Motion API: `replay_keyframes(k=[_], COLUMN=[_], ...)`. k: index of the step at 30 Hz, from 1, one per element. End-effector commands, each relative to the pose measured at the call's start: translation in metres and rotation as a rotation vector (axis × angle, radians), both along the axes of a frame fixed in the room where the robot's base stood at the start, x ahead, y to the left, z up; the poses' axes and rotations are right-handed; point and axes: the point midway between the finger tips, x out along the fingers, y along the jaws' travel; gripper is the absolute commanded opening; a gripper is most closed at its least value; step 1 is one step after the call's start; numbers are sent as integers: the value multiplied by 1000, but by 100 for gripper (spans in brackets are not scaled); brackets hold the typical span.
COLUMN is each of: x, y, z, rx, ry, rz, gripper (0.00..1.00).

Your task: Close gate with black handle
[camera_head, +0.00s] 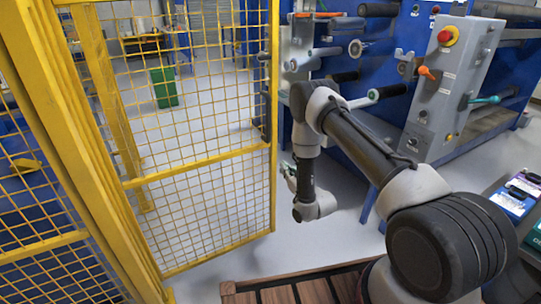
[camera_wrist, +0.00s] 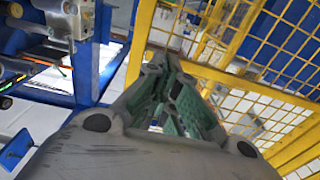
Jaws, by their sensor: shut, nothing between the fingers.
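The gate (camera_head: 198,165) is a yellow frame with wire mesh, left of centre in the head view. Its right upright stands apart from any post, so it looks open. A dark part (camera_head: 262,125) sits by that upright; I cannot tell whether it is the black handle. My gripper (camera_head: 287,170) is just right of the gate's free edge, partly hidden by my wrist. In the wrist view my gripper (camera_wrist: 160,65) has its green-padded fingers together, with nothing held. Yellow mesh (camera_wrist: 255,50) is behind and right of the fingers; contact with it cannot be told.
Thick yellow posts (camera_head: 75,130) stand at the left. A blue and grey roller machine (camera_head: 450,80) stands at the right. A slatted brown surface (camera_head: 300,290) is below my arm. A green bin (camera_head: 164,87) shows through the mesh. Grey floor right of the gate is clear.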

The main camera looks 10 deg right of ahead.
Motion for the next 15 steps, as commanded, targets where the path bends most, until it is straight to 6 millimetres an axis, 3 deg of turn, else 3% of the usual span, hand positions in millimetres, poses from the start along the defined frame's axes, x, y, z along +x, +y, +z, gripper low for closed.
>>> replay_keyframes(k=[15], x=[97], y=[34], z=[0], rx=[0], ry=[-1], rz=[1], gripper=[0])
